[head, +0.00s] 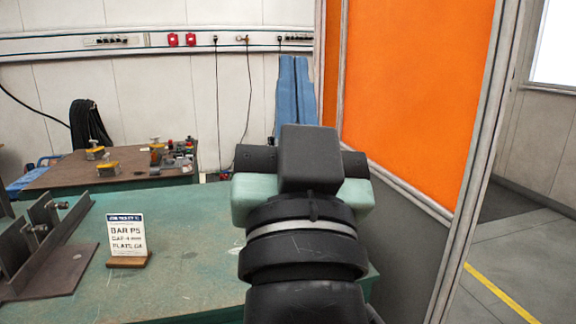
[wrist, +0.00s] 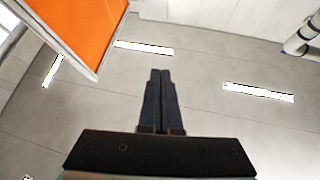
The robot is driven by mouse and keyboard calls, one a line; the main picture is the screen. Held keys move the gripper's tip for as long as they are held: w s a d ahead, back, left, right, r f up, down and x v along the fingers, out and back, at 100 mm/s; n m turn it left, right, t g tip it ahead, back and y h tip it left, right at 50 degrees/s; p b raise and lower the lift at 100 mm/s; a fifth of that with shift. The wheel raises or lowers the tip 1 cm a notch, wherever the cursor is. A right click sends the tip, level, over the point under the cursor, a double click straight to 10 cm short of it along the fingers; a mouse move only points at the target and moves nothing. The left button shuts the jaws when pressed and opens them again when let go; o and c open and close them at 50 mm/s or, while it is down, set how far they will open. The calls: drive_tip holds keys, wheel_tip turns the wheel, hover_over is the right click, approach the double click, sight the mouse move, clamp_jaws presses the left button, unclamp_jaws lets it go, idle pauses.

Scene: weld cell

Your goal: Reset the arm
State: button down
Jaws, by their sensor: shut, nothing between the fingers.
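In the wrist view my gripper (wrist: 160,75) points up toward the ceiling, with its two dark fingers side by side and touching. Nothing is between them. In the head view my arm rises at the centre right and hides part of the green table's right end; the fingers do not show there. The gripper is clear of any object in the wrist view.
An orange screen panel (head: 415,90) stands close to the right of my arm. The green table (head: 190,285) carries a sign (head: 127,235) and a steel fixture (head: 50,245). A brown bench (head: 65,178) stands behind. Floor (head: 535,255) is free at the right.

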drive_tip(key=s+r+n+t, duration=0.1)
drive_tip(key=s+r+t, duration=0.1)
drive_tip(key=s+r, duration=0.4)
wheel_tip(320, 180, up, 18)
drive_tip(key=p, duration=1.9)
drive_tip(key=shift+s+a+r+p, duration=0.2)
drive_tip(key=shift+s+a+p, duration=0.05)
drive_tip(key=shift+a+p, duration=0.05)
